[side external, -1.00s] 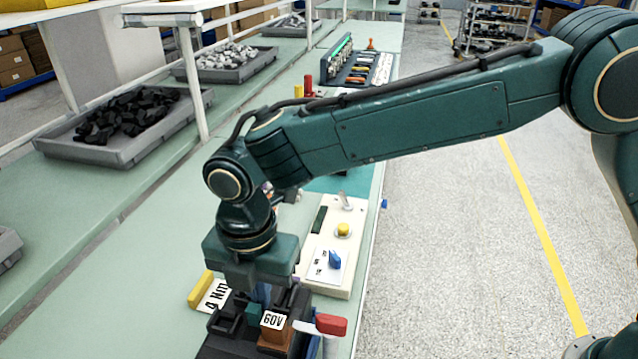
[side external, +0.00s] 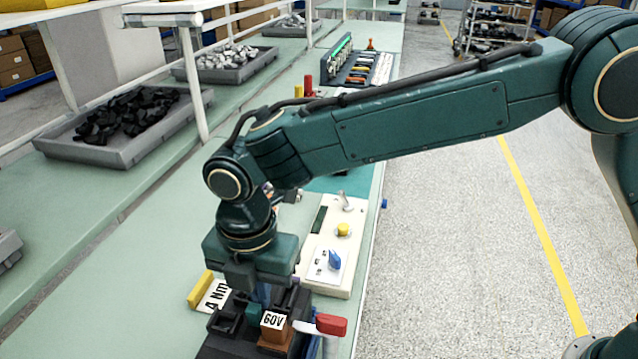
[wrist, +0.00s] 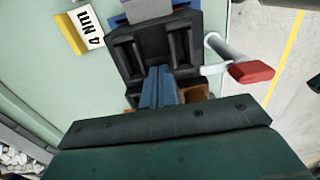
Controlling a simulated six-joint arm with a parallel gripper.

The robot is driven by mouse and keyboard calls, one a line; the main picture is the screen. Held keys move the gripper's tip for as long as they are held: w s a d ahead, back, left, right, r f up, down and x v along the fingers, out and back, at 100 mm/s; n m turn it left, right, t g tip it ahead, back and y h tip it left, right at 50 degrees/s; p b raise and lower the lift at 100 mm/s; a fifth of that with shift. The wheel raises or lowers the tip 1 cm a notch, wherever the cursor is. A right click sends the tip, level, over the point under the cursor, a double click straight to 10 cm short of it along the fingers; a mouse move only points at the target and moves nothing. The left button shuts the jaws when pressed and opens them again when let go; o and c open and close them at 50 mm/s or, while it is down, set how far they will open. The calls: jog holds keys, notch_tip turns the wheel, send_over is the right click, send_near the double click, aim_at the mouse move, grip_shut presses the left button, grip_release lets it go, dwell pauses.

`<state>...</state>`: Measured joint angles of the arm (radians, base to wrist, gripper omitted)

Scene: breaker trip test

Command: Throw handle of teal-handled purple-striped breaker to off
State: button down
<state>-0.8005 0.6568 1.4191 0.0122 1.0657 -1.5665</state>
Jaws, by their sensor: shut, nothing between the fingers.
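My gripper (side external: 262,294) points down over a dark fixture (side external: 222,346) at the near end of the bench, its blue fingers together and empty. In the wrist view the closed fingers (wrist: 158,88) are in front of the fixture's black slotted body (wrist: 128,62). A small teal block (side external: 254,312), possibly the breaker handle, shows right beside the fingertips; I cannot tell whether they touch. A purple-grey strip (wrist: 146,9) shows at the top of the wrist view. The gripper hides part of the fixture, so the handle's position is unclear.
A brown block labelled 60V (side external: 273,322) and a red-ended lever (side external: 331,324) stand close to the fingers. A yellow-edged "4 Nm" card (side external: 215,295) lies to the left. A cream control panel (side external: 318,284) with knobs is behind. The bench left of the card is clear.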

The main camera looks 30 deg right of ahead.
jog(key=shift+s+a, duration=0.25)
dwell(0.4)
jog(key=shift+s+a+f, duration=0.15)
jog(key=shift+s+a, duration=0.25)
jog(key=shift+s, duration=0.05)
jog(key=shift+w+d, duration=0.15)
jog(key=shift+w, duration=0.05)
jog(key=shift+w+d, duration=0.25)
jog(key=shift+d, duration=0.05)
dwell(0.3)
notch_tip(320, 180, up, 7)
dwell(1.2)
dwell(0.5)
